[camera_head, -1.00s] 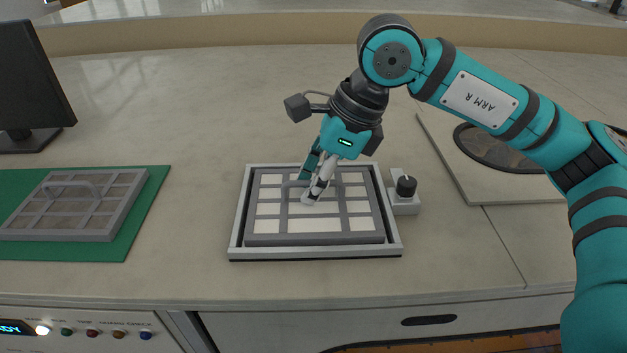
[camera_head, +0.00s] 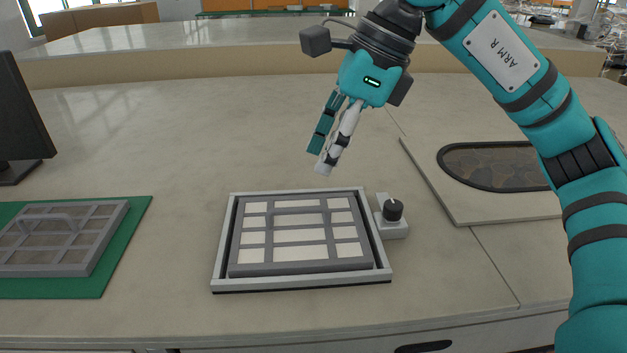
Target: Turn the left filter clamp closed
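A clamp with a black round knob (camera_head: 392,210) on a small pale block stands against the right side of a grey filter frame (camera_head: 218,250). A white pointer mark on the knob points roughly to the back. A filter (camera_head: 300,268) with a grey grid, white panels and a handle lies inside the frame. My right gripper (camera_head: 319,162) is above and behind the filter, fingers downward with a gap between them. It is empty and apart from both handle and knob. My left gripper is not in view.
Another grey grid filter with a handle (camera_head: 48,221) lies on a green mat (camera_head: 130,235) at the left. A dark monitor (camera_head: 20,120) stands behind it. A pale board with a dark oval (camera_head: 490,165) is at the right. The bench between is clear.

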